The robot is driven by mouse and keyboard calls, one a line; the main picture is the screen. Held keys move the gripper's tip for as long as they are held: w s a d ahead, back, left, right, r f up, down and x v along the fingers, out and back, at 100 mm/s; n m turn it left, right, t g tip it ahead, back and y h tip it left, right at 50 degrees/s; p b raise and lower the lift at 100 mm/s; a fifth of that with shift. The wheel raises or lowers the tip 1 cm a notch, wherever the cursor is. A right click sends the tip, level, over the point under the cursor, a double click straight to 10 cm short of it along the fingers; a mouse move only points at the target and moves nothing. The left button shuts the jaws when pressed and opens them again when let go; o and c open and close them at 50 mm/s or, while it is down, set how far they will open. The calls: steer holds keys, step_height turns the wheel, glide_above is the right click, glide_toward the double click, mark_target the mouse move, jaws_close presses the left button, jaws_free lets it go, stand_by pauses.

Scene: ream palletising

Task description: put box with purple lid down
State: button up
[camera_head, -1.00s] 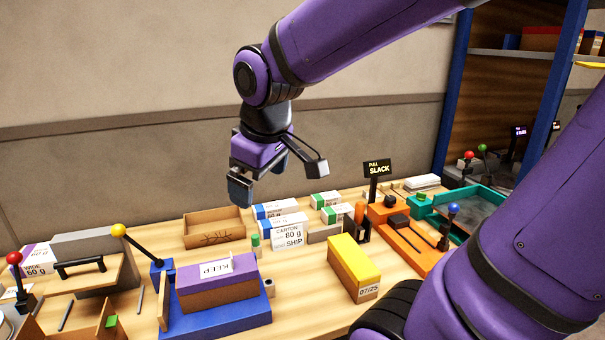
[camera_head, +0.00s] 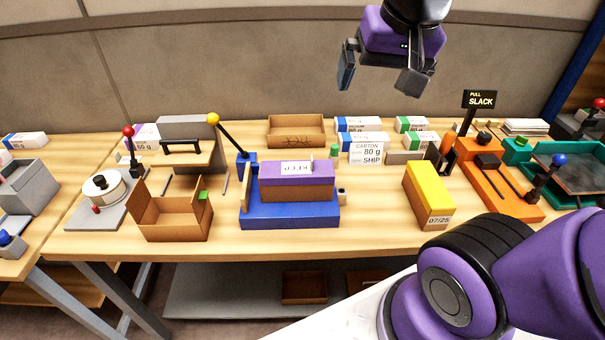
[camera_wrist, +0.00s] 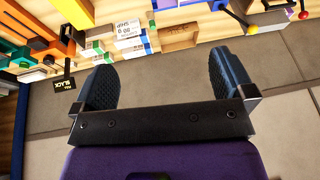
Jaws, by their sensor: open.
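The box with the purple lid (camera_head: 297,174) rests on a blue platform (camera_head: 290,214) on the workbench. Its body is brown and a white label reading KEEP, upside down in the picture, lies on the lid. My gripper (camera_head: 382,82) is open and empty, high above the back of the bench, up and to the right of the box and clear of it. In the wrist view the two dark fingers (camera_wrist: 170,88) stand wide apart with nothing between them. A strip of purple (camera_wrist: 75,12) shows at the top edge there.
An open brown box (camera_head: 172,216) stands left of the platform, and a yellow-topped box (camera_head: 428,190) stands right of it. Behind are a brown tray (camera_head: 296,144), white cartons (camera_head: 366,150) and a black-handled machine (camera_head: 190,132). Bare tabletop lies between the platform and the yellow-topped box.

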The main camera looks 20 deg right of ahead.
steer(key=w+a+f+m+g, duration=0.2)
steer(key=w+a+f+m, duration=0.1)
steer(key=w+f+m, duration=0.7)
steer(key=m+g, duration=0.2)
steer(key=m, duration=0.6)
glide_toward(296, 168)
steer(key=shift+a, duration=0.25)
steer(key=shift+m, duration=0.3)
step_height(296, 168, down, 6)
steer(key=shift+r, duration=0.2)
steer(key=shift+w+d+f, duration=0.1)
steer(key=shift+d+f, duration=0.1)
steer(key=shift+f, duration=1.1)
steer(key=shift+w+d+f, duration=0.1)
steer(key=shift+d+f, duration=0.1)
steer(key=shift+f, duration=1.15)
steer(key=shift+c, duration=0.5)
steer(key=c, duration=1)
steer(key=shift+c, duration=0.5)
